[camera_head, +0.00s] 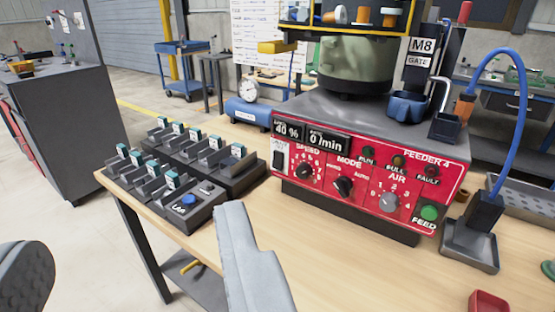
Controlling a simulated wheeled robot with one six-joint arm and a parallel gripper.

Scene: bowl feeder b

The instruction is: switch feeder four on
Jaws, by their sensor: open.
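Feeder four (370,180) stands on the wooden bench, its red front panel marked FEEDER 4. Its displays (311,137) read 40 % and 0 /min. A small dark rocker switch (278,158) is at the panel's left end. To its right are the speed knob (305,170), mode knob (343,186), grey air knob (389,202) and green FEED button (429,213). The RUN, FULL and FAULT lamps (398,161) look dark. My gripper (130,226) is open and empty, in front of the bench side of the feeder, touching no control. Its right finger is nearest the panel.
A red tray (488,302) lies front right. Bench before the panel is clear.

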